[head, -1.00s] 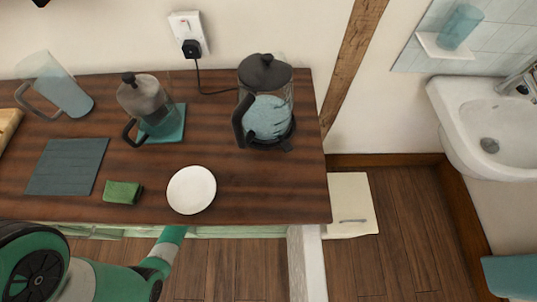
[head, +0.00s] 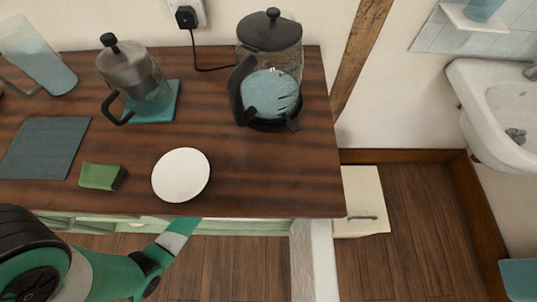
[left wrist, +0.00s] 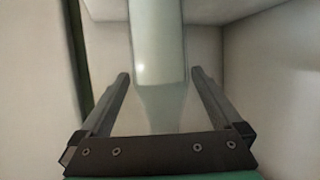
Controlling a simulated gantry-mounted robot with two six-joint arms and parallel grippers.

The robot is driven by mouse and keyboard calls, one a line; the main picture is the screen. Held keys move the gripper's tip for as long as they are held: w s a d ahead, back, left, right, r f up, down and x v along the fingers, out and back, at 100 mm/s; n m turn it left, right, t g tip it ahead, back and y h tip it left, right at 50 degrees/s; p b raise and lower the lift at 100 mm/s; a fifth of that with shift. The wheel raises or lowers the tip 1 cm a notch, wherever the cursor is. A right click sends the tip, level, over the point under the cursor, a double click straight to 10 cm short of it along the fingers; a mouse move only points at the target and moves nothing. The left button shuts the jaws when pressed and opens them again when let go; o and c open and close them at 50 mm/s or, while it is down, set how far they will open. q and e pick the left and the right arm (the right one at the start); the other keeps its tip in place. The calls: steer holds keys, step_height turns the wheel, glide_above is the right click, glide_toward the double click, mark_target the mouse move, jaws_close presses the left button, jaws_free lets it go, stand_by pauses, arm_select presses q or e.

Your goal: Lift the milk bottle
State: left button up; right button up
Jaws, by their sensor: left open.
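A pale, smooth, upright-looking cylinder, which looks like the milk bottle (left wrist: 159,45), shows in the left wrist view. Its top and bottom ends are not clear. My left gripper (left wrist: 160,75) is open, with one finger to each side of the cylinder's line. The cylinder lies straight ahead, and I cannot tell whether it is between the fingertips or just beyond them. In the head view my green left arm reaches in at the lower left, toward the counter's front; its gripper is hidden there. My right gripper is in neither view.
Pale walls (left wrist: 270,70) close in around the left gripper.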

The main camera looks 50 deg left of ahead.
arm_select(q)
steer(key=x, duration=0.3)
steer(key=shift+w, duration=0.25)
steer(key=shift+s, duration=0.1)
jaws_close()
